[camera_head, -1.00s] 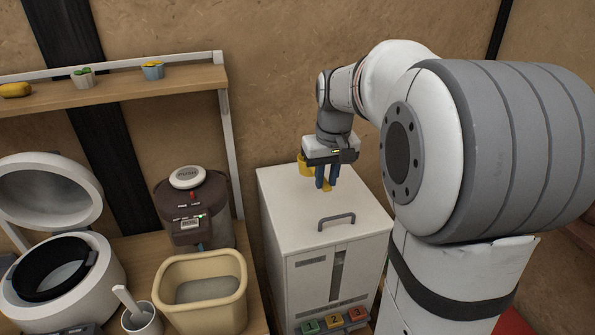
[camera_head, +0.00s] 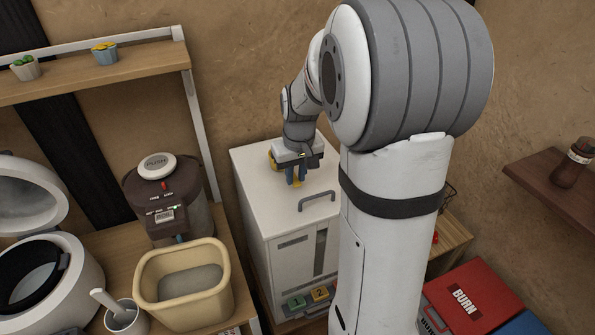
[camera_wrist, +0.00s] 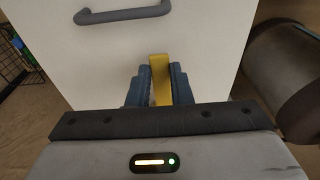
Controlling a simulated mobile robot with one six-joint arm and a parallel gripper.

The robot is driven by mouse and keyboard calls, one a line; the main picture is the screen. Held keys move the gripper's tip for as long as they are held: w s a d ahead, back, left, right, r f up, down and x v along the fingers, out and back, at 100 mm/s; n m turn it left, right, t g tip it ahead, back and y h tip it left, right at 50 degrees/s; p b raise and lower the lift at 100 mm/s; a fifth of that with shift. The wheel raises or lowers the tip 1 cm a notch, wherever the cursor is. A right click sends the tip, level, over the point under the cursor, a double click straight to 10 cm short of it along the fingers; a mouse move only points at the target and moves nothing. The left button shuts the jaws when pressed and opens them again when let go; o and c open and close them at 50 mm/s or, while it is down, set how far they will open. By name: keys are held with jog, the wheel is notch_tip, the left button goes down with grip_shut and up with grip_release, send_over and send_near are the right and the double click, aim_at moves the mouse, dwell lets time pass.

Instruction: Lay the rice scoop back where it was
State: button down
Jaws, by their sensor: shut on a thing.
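The yellow rice scoop is in my gripper. In the wrist view a yellow strip of the scoop (camera_wrist: 160,74) stands between the two blue fingers (camera_wrist: 160,84). The cup is hidden in that view. I cannot tell whether the scoop touches the cabinet top.
Left of the cabinet are a beige tub (camera_head: 157,286), a dark water boiler (camera_head: 150,195), a cup with a white utensil (camera_head: 125,318) and an open rice cooker (camera_head: 78,290). A shelf (camera_head: 120,82) hangs above. A red BURN box (camera_head: 480,285) stands at right.

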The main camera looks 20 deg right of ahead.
jog(key=shift+f, duration=0.1)
jog(key=shift+f, duration=0.15)
jog(key=c, duration=1.3)
grip_release()
notch_tip(320, 180, up, 12)
jog(key=s+b, duration=0.2)
jog(key=s+a+f+t, duration=0.1)
jog(key=s+a+f, duration=0.2)
jog(key=s, duration=0.6)
jog(key=s+a+f+t, duration=0.1)
jog(key=s+a+f, duration=0.2)
jog(key=s, duration=0.6)
jog(key=shift+a, duration=1.15)
jog(key=shift+w, duration=0.1)
